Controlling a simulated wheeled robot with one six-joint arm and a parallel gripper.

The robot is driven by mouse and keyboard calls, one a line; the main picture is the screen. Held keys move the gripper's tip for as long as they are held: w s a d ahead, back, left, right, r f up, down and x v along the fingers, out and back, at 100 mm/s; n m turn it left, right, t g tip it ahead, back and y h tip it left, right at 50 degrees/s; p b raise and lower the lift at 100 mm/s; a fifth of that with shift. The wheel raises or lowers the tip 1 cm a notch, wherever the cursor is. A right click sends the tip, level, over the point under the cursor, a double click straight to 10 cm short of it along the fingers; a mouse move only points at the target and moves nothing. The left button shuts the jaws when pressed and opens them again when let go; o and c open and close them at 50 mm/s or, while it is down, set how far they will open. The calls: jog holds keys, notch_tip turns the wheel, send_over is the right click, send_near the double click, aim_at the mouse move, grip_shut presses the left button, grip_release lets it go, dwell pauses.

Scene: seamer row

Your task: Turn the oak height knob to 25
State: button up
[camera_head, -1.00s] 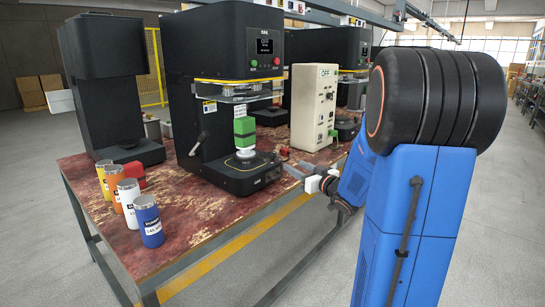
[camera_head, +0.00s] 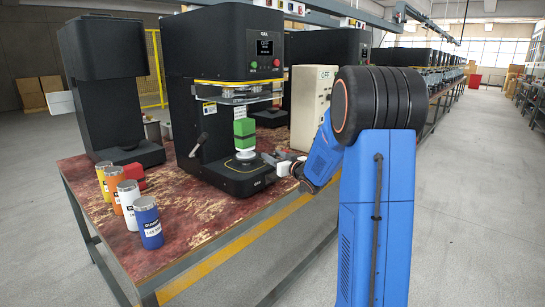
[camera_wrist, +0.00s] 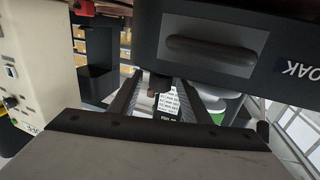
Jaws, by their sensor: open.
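The black seamer (camera_head: 228,110) stands on the bench, with a green block (camera_head: 244,130) on its round white pedestal (camera_head: 245,154). In the wrist view, a dark machine panel (camera_wrist: 215,52) bears the letters OAK at right. My gripper (camera_wrist: 160,88) is open. In the head view, my gripper (camera_head: 272,160) is at the right side of the seamer's base. A small dark brownish part (camera_wrist: 158,82) shows between the fingertips, with a white printed label (camera_wrist: 167,105) behind it. I cannot tell for sure whether this part is the height knob; no setting is readable.
A cream control box (camera_head: 310,105) stands right of the seamer, close to my arm; it also shows at left in the wrist view (camera_wrist: 28,65). Several tumblers (camera_head: 148,222) and a red object (camera_head: 132,174) are on the worn red bench (camera_head: 190,225) at left.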

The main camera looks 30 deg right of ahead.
jog(key=shift+w, duration=0.35)
jog(key=shift+c, duration=0.4)
jog(key=c, duration=1)
jog(key=shift+a, duration=0.1)
jog(key=shift+o, duration=0.2)
jog(key=shift+m+h, duration=0.4)
jog(key=shift+h, duration=0.2)
jog(key=shift+a+m+g+h, duration=0.15)
jog(key=shift+m+h, duration=0.65)
jog(key=shift+h, duration=0.45)
jog(key=shift+d+m+g+h, duration=0.15)
jog(key=shift+m+h, duration=0.65)
jog(key=shift+h, duration=0.45)
jog(key=shift+m+g+h, duration=0.75)
jog(key=shift+m+h, duration=0.35)
jog(key=shift+h, duration=0.45)
jog(key=shift+m+g+h, duration=0.75)
jog(key=shift+m+h, duration=0.35)
jog(key=shift+h, duration=0.45)
jog(key=shift+m+g+h, duration=0.3)
jog(key=shift+h, duration=0.1)
